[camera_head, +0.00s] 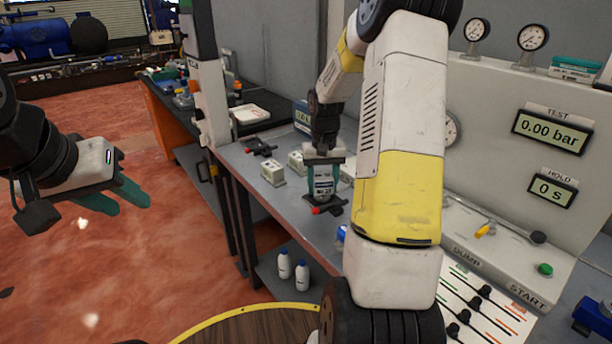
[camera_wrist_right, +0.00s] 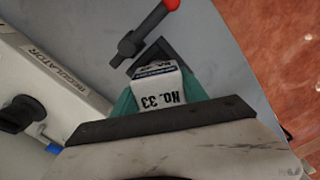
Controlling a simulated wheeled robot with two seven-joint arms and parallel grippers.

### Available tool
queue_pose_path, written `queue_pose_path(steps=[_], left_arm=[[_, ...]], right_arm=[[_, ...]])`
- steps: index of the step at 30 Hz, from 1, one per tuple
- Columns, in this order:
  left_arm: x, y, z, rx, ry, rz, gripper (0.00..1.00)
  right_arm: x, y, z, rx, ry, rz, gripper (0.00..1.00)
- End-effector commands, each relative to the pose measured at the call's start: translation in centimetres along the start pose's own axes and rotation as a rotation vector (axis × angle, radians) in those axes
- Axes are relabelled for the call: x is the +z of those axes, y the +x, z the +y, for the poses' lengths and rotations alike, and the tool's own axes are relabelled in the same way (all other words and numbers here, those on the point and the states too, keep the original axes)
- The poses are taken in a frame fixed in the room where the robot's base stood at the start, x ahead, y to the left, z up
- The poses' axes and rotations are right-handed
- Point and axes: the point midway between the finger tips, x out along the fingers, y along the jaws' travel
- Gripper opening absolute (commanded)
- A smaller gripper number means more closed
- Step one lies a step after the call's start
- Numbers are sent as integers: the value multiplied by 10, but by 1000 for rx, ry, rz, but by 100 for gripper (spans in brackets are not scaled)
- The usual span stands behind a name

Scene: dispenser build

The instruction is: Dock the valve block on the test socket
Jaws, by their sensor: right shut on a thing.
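My right gripper (camera_head: 322,172) is shut on a pale valve block (camera_head: 323,187). In the right wrist view the block (camera_wrist_right: 160,92) reads "NO. 33" and sits between teal fingers. The block is over a dark socket (camera_head: 326,208) with a red-tipped lever near the bench's front edge. In the wrist view the socket (camera_wrist_right: 153,57) shows just beyond the block, its lever pointing away. I cannot tell whether block and socket touch. My left gripper (camera_head: 132,203) is open and empty, left of the bench over the floor.
Pale blocks (camera_head: 272,173) stand on the bench left of the held block. A second dark clamp (camera_head: 262,148) lies farther back. At right is a test panel (camera_head: 490,225) with gauges, reading 0.00 bar and 0 s. White bottles (camera_head: 302,276) stand on the lower shelf.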

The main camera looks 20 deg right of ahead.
Motion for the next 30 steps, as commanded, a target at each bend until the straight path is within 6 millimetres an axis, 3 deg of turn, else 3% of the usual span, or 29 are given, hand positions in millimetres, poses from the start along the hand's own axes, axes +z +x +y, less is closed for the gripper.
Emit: queue_pose_path(steps=[17,18,30], left_arm=[[0,0,0,0,0,0,36],[0,0,0,0,0,0,36],[0,0,0,0,0,0,36]], right_arm=[[0,11,0,0,0,0,0],[0,10,0,0,0,1,59],[0,7,0,0,0,0,60]])
